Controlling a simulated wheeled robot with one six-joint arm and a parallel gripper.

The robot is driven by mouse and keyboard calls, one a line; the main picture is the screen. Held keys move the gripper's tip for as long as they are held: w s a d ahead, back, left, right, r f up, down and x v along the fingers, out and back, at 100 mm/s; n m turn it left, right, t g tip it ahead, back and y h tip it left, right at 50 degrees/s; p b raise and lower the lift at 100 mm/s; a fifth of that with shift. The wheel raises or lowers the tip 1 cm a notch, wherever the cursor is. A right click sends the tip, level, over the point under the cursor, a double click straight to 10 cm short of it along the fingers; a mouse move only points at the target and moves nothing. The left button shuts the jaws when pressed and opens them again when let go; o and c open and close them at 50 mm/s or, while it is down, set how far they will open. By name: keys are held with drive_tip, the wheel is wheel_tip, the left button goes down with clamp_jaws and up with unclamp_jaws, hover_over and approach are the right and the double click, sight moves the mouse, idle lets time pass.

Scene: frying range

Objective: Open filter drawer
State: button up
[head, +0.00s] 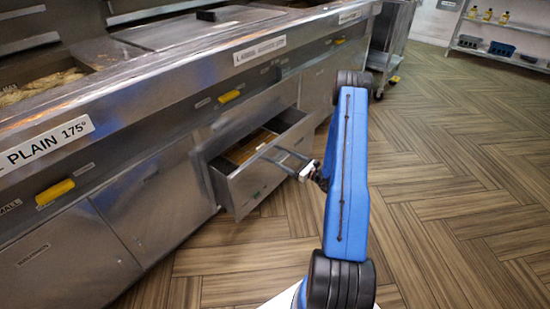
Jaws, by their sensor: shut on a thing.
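The filter drawer (249,190) is a steel drawer in the lower front of the range, and it stands pulled out from the cabinet. A yellowish-brown surface shows inside it. A bar handle (283,158) runs along its front. My gripper (304,171) is at the right part of this handle and is shut on it. The fingertips are small in the head view, and my blue arm hides part of the area to their right.
The range front has yellow handles (55,192) and closed lower doors (155,200). A steel cart (388,45) stands beyond my arm. A shelf (503,45) with bottles and bins stands at the far right. The wooden floor (460,180) on the right is clear.

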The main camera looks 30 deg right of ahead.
drive_tip(key=v, duration=2.7)
drive_tip(key=shift+r, duration=0.1)
drive_tip(key=o, duration=1.5)
drive_tip(key=v, duration=1.7)
drive_tip(key=shift+s, duration=0.2)
drive_tip(key=shift+r, duration=0.1)
